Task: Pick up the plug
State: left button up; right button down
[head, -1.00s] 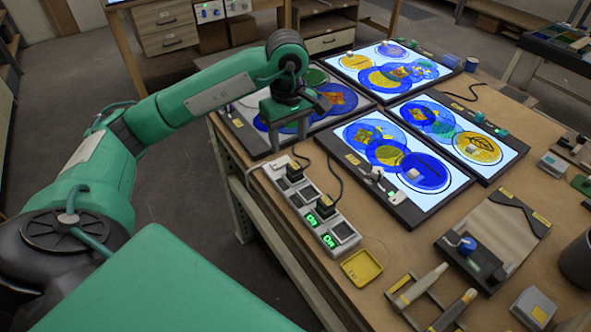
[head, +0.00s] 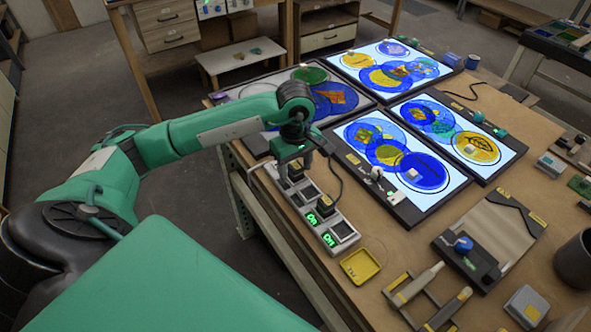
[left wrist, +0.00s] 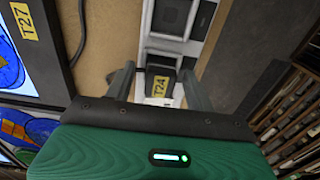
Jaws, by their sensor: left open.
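My left gripper (head: 295,168) is open and points down over that end of the strip. In the left wrist view its two fingers (left wrist: 157,88) stand on either side of the plug, and I cannot tell whether they touch it. A second black plug (head: 326,205) sits further along the strip, near two green lit "On" switches. My right gripper is not in view.
Lit panels with coloured glass discs (head: 402,163) lie behind the strip. A yellow tray (head: 361,266) and a wooden-handled tool (head: 416,286) lie to its right. The strip lies along the edge of the workbench (head: 385,238). A dark cable runs beside the strip.

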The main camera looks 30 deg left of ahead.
aim_at(296, 165)
pick_arm(q)
jog(key=c, duration=1.1)
jog(key=shift+o, duration=0.2)
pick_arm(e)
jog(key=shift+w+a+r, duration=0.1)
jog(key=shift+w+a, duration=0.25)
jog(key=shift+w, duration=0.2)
pick_arm(q)
jog(key=shift+r, duration=0.15)
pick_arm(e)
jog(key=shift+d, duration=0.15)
